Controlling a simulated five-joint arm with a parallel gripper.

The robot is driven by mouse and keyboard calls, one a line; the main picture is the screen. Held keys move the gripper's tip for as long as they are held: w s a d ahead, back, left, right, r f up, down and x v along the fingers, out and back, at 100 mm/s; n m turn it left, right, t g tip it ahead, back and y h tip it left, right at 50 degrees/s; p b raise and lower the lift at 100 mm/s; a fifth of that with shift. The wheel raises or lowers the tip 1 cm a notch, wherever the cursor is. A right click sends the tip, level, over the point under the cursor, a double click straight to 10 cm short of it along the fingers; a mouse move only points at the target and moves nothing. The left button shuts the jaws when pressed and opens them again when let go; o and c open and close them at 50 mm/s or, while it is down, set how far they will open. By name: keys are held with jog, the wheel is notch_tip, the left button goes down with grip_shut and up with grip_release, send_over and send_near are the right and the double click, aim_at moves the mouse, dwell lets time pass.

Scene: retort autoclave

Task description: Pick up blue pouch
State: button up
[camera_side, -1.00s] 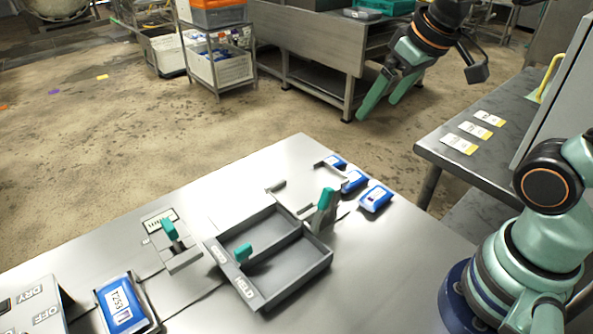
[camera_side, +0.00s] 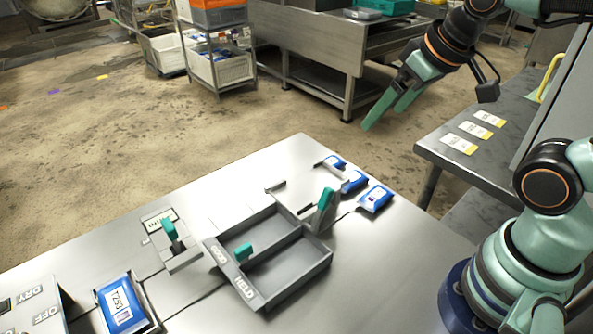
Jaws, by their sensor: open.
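Several blue pouches with white labels lie on the steel table. Three are at its far right corner: a near one (camera_side: 376,198), a middle one (camera_side: 354,181) and a back one (camera_side: 335,162), the last two partly behind a low metal guide. Another blue pouch (camera_side: 121,304) lies in a holder at the front left. My gripper (camera_side: 384,118) has its two green fingers apart and empty. It hangs in the air, in the picture above and slightly right of the far pouches, pointing down and left.
A grey two-compartment tray (camera_side: 318,265) with a "HELD" label sits mid-table, with green levers (camera_side: 325,200) beside it. A switch box (camera_side: 32,305) stands front left. A side table (camera_side: 500,112) with cards is at right.

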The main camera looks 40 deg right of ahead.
jog(key=shift+w, duration=0.1)
jog(key=shift+c, duration=0.2)
jog(key=m+g, duration=0.6)
jog(key=m, duration=1.2)
send_over(332, 160)
jog(key=f, duration=1.9)
jog(key=shift+w+a+f, duration=0.2)
jog(key=shift+a, duration=0.15)
jog(key=shift+s+d+f, duration=0.15)
jog(key=shift+f, duration=1.25)
jog(key=shift+s+d+f, duration=0.1)
jog(key=shift+f, duration=1.25)
jog(key=c, duration=1.4)
jog(key=shift+c, duration=0.3)
jog(key=shift+r, duration=0.2)
